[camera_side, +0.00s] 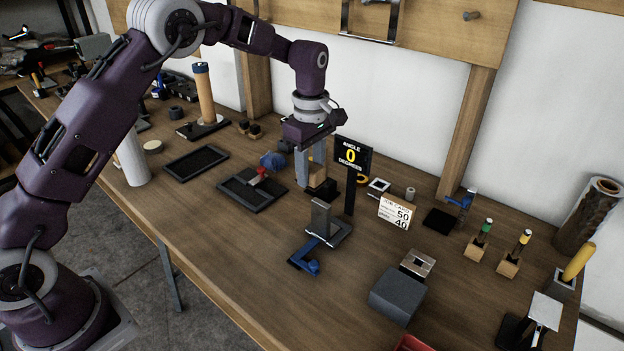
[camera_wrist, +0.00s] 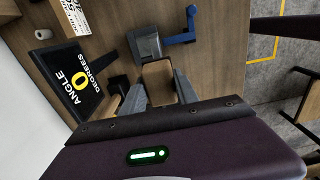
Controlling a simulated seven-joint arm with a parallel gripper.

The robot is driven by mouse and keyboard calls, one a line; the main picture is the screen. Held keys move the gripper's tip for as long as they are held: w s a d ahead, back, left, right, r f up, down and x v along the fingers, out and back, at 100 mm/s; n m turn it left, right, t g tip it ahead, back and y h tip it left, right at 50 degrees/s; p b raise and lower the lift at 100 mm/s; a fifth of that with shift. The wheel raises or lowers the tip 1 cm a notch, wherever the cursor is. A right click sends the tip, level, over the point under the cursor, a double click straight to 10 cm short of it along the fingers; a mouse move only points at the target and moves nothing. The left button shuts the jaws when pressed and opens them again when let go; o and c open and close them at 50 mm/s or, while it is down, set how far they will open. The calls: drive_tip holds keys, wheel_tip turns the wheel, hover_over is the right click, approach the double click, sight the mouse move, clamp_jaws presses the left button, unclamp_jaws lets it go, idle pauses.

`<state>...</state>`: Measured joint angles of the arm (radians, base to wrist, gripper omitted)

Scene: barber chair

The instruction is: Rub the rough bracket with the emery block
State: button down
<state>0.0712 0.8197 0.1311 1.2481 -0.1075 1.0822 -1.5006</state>
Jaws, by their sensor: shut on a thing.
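My gripper (camera_side: 311,182) points down over the middle of the bench, its two grey fingers shut on a brown block, which I take for the emery block (camera_wrist: 158,82). In the side view the block (camera_side: 318,177) is partly hidden by the fingers, beside a dark piece at their tips; I cannot tell whether they touch. A grey upright bracket (camera_side: 321,218) on a flat base, seemingly the rough bracket, stands in front of my gripper with a blue clamp (camera_side: 307,259) at its base. In the wrist view the bracket (camera_wrist: 146,45) is just beyond the block, the clamp (camera_wrist: 180,38) to its right.
A black sign (camera_side: 352,157) reading "ANGLE 0 DEGREES" stands close to the right of my gripper. A dark tray with a red-handled item (camera_side: 257,178) lies left. A grey block (camera_side: 396,295) sits front right. The front left bench is clear.

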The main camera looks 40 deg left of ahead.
drive_tip(key=shift+r, duration=2.05)
